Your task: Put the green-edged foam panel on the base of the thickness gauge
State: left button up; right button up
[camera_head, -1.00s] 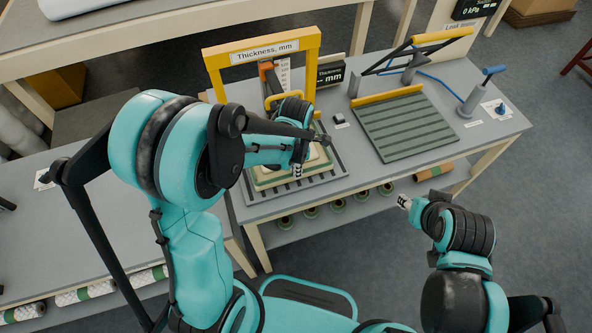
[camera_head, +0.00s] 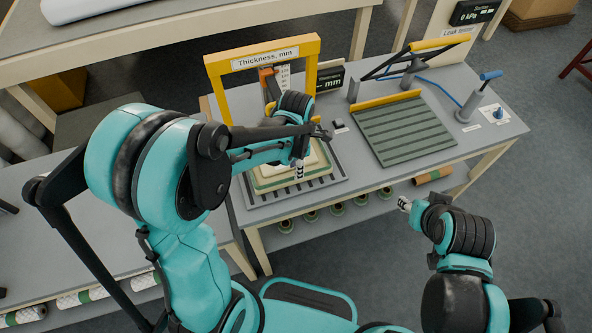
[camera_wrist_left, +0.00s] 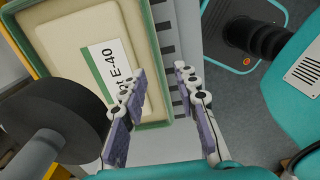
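The green-edged foam panel (camera_wrist_left: 75,45) is cream with a raised middle and a white label ending in "E-40". In the head view the panel (camera_head: 265,184) lies on the slotted grey base (camera_head: 248,199) of the thickness gauge (camera_head: 222,90), under its yellow frame, partly hidden by my left arm. My left gripper (camera_head: 299,170) is at the panel's near right side. In the wrist view its fingers (camera_wrist_left: 160,100) are apart, one over the panel and one outside its green edge. My right gripper (camera_head: 404,203) is off the table's front edge, too small to read.
A dark round disc (camera_wrist_left: 55,125) is close beside the left gripper in the wrist view. A ribbed green plate (camera_head: 400,130) of the leak tester lies to the right, with a blue-handled post (camera_head: 472,103). Several rolls (camera_head: 337,208) lie on the shelf below.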

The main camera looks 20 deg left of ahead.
pick_arm(q)
notch_tip(320, 180, up, 8)
jog(key=p, duration=0.2)
jog(key=s+a+r+m+t, duration=0.2)
jog(key=s+m, duration=0.3)
jog(key=m, duration=0.7)
jog(key=s+a+r+m+t, duration=0.2)
jog(key=s+r+m+t, duration=0.2)
jog(key=m, duration=0.8)
jog(key=shift+s+a+r+m+t, duration=0.2)
jog(key=shift+s+a+m+t, duration=0.2)
jog(key=shift+s+t, duration=0.25)
notch_tip(320, 180, down, 7)
jog(key=b, duration=0.6)
jog(key=shift+r+b, duration=0.2)
jog(key=shift+b, duration=0.2)
